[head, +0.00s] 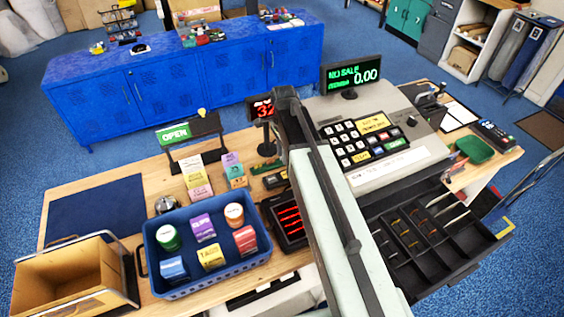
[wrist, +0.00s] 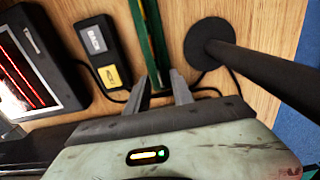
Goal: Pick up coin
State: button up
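I cannot make out a coin clearly in either view. The cash drawer (head: 437,262) is open at the right in the head view, with small gold and brown items in its narrow compartments, too small to identify. In the wrist view my gripper (wrist: 159,80) is open, its two grey fingers apart with nothing visibly held between them. A narrow green holder (wrist: 146,38) runs away from the fingers, its near end at or between them; whether they touch cannot be told. It also shows left of my arm in the head view (head: 267,165). My arm hides the gripper there.
A black scanner (wrist: 38,60) with red lines and a small black labelled device (wrist: 103,55) lie left of the fingers. A black pole on a round base (wrist: 210,42) stands close right. A blue basket (head: 190,287) of coloured items and the register (head: 405,150) flank my arm.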

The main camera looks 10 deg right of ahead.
grip_shut()
jog(key=shift+r, duration=0.15)
